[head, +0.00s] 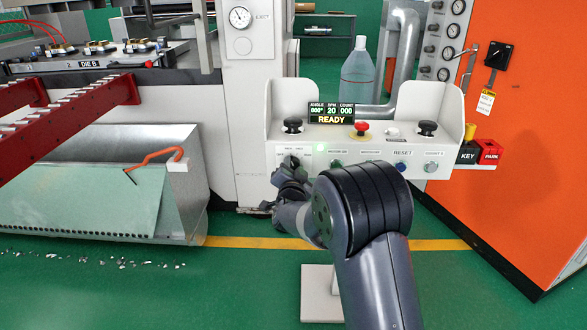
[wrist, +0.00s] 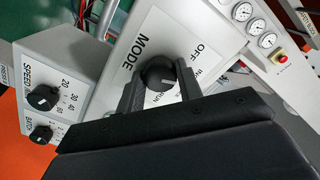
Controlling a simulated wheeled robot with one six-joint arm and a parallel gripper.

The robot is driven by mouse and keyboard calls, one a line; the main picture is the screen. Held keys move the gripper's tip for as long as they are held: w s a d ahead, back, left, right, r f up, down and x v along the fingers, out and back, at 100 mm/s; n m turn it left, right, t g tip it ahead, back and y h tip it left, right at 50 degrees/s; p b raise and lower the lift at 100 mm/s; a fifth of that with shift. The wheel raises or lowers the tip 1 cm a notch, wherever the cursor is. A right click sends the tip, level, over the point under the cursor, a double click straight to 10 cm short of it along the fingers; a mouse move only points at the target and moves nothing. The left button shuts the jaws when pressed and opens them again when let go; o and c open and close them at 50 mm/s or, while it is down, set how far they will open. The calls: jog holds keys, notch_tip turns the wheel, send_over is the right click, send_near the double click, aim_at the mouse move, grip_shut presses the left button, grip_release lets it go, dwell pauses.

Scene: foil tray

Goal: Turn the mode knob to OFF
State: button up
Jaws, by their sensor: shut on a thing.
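The mode knob (wrist: 156,72) is a round black knob on a pale panel marked MODE, seen in the wrist view. The OFF label is to its upper right, and other position labels, partly hidden, lie to its right and below. A small white mark shows on the knob's lower right side, pointing away from OFF. My gripper (wrist: 160,88) has one finger on each side of the knob and is shut on it. In the head view my gripper (head: 290,170) is at the left of the control box front, and it mostly hides the knob.
The control box (head: 340,137) carries black palm buttons, a red mushroom button (head: 361,127) and a display reading READY (head: 330,114). In the wrist view a SPEED knob (wrist: 43,97) and another knob (wrist: 41,134) sit at left. An orange cabinet (head: 520,150) stands at right.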

jog(key=shift+n, duration=0.3)
jog(key=n+p, duration=0.1)
jog(key=n, duration=0.3)
jog(key=shift+n+p, duration=0.55)
jog(key=shift+n, duration=1.05)
jog(key=o, duration=1)
jog(key=shift+s, duration=0.15)
jog(key=s, duration=1)
jog(key=shift+s+a+p, duration=0.2)
jog(key=shift+s+p, duration=0.1)
jog(key=shift+p, duration=0.15)
